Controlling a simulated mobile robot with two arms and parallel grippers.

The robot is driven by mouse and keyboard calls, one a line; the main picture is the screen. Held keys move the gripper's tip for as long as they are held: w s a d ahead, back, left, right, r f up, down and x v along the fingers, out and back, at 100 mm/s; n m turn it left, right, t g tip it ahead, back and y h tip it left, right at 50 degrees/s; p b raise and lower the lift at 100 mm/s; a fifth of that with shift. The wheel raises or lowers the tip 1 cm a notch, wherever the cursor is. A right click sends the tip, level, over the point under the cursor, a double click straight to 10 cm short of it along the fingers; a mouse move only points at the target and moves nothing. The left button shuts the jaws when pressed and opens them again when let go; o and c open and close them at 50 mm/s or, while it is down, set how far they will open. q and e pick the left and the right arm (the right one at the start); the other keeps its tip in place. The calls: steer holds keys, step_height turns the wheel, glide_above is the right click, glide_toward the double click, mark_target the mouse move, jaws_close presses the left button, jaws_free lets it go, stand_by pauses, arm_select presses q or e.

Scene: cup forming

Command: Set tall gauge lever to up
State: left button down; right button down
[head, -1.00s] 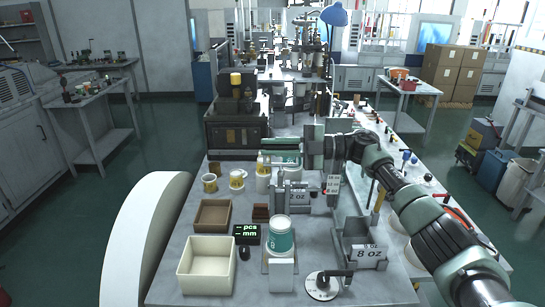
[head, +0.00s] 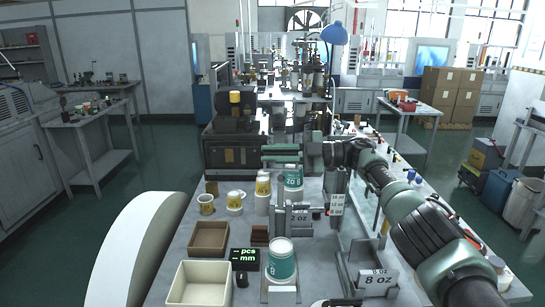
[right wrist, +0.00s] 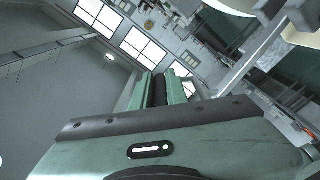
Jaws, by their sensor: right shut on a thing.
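My right gripper (head: 281,154) reaches in from the right, its two fingers pointing left above the middle of the bench. In the right wrist view its fingers (right wrist: 162,90) are close together with dark pads between them. What they hold is hidden. A teal cup (head: 293,183) with upside-down lettering stands just below the gripper in the picture; I cannot tell whether they touch. A tall upright gauge post with a white size label (head: 337,203) stands right of the cup, below my right wrist. I cannot make out its lever. My left gripper is not in view.
Grey blocks with an oz label (head: 299,218) stand in front of the cup. Another labelled 8 OZ block (head: 376,279) is at front right. A second teal cup (head: 281,262), a green display (head: 244,259), a cream bin (head: 199,284) and a brown tray (head: 209,236) are nearer.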

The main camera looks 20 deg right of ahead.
steer(key=c, duration=1.4)
jaws_free()
steer(key=shift+r, duration=0.2)
step_height(320, 180, up, 9)
steer(key=shift+r+b, duration=0.15)
steer(key=shift+b, duration=0.6)
step_height(320, 180, up, 10)
steer(key=p, duration=0.8)
steer(key=shift+r+p, duration=0.15)
steer(key=shift+p, duration=0.25)
